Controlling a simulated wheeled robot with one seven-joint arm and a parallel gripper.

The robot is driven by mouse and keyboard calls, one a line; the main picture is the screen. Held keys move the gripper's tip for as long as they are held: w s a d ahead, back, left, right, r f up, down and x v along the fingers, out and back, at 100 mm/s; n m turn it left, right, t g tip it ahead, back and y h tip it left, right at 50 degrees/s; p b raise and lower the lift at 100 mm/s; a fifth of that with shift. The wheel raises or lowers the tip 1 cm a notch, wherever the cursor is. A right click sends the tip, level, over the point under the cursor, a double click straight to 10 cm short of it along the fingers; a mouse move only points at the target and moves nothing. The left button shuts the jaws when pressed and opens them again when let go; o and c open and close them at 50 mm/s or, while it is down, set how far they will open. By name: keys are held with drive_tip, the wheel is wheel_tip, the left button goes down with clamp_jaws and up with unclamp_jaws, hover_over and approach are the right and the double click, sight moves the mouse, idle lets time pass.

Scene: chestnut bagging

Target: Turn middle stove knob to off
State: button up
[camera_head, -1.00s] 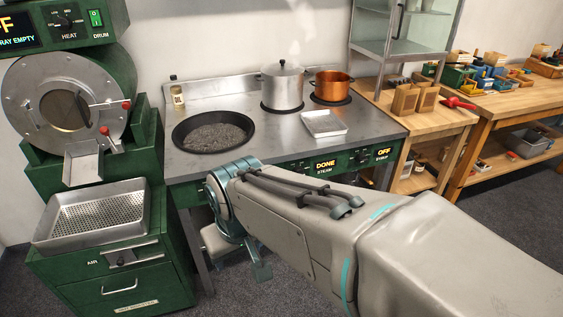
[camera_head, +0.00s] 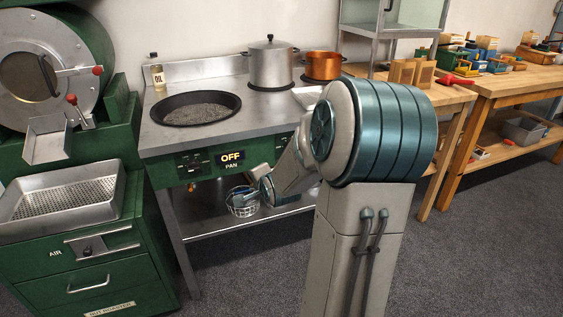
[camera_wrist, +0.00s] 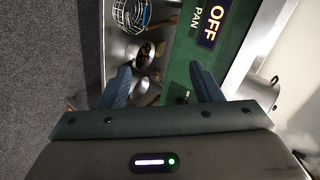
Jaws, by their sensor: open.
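In the wrist view, the same display (camera_wrist: 213,24) lies at the top, on the green panel (camera_wrist: 182,62). My gripper (camera_wrist: 157,72) is open, with its two blue fingers apart and nothing seen held. One finger overlaps the panel; the other overlaps the shelf side. A small dark part (camera_wrist: 181,98) beside the panel-side finger may be a knob; I cannot tell which.
A steel pot (camera_head: 272,65), a copper pot (camera_head: 323,66) and a black pan (camera_head: 171,112) stand on the stove. A wire basket (camera_head: 241,204) is on the shelf below. A green roaster (camera_head: 112,150) stands left, a wooden bench (camera_head: 530,75) right. The floor between is clear.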

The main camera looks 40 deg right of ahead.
drive_tip(key=d+f+m+t+h+b, duration=0.2)
drive_tip(key=d+m+t+h+b, duration=0.35)
drive_tip(key=d+m, duration=0.85)
drive_tip(key=w+d+n+y+b, duration=0.1)
drive_tip(key=w+d+b, duration=0.4)
drive_tip(key=w, duration=0.7)
drive_tip(key=shift+d+n+y, duration=0.35)
drive_tip(key=shift+d+n, duration=0.25)
drive_tip(key=shift+n, duration=0.1)
drive_tip(key=c, duration=1)
